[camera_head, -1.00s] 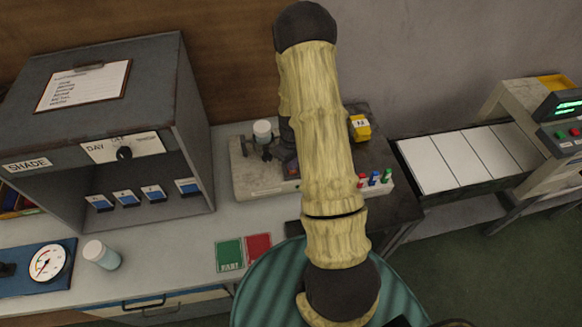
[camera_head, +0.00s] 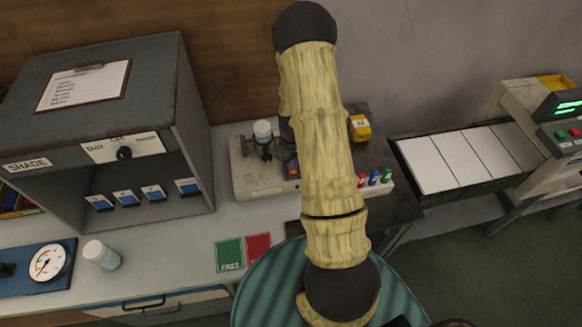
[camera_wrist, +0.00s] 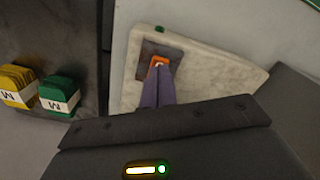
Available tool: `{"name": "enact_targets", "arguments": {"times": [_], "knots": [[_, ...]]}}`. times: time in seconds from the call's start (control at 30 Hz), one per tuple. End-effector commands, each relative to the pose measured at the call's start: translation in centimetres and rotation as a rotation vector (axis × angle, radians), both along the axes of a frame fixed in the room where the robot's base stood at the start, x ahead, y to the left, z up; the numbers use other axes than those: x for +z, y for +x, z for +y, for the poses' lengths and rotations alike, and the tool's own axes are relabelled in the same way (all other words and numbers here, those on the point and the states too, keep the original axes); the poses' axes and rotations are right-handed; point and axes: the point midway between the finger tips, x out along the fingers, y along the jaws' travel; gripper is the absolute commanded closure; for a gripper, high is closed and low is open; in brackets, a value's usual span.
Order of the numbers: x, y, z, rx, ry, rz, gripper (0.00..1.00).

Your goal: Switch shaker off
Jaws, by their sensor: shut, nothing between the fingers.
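The shaker (camera_head: 243,182) is a pale stone-grey base on the bench, with a white-capped bottle (camera_head: 263,130) clamped upright at its back. Its orange switch (camera_head: 293,171) sits in a dark panel near my forearm. In the wrist view the orange switch (camera_wrist: 160,62) lies in its dark panel (camera_wrist: 148,50) on the pale shaker base (camera_wrist: 195,72). My gripper (camera_wrist: 157,79) is shut and empty, its fingertips right at the near edge of the switch. I cannot tell if they touch it. In the head view my gripper is mostly hidden behind my arm.
A grey shade cabinet (camera_head: 192,120) stands at left. Red, blue and green pegs (camera_head: 374,178) and a yellow block (camera_head: 359,127) are right of my arm. Yellow (camera_wrist: 18,85) and green (camera_wrist: 60,94) labelled stacks show in the wrist view. Green and red cards (camera_head: 230,254) lie in front.

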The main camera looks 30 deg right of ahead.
Motion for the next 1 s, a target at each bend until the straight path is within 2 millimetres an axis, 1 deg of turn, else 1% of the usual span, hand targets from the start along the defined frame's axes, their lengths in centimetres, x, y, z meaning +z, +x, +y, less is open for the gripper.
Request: {"name": "enact_targets", "arguments": {"times": [1.0], "knots": [[-1.2, 0.0, 0.0, 0.0, 0.0, 0.0, 1.0]]}}
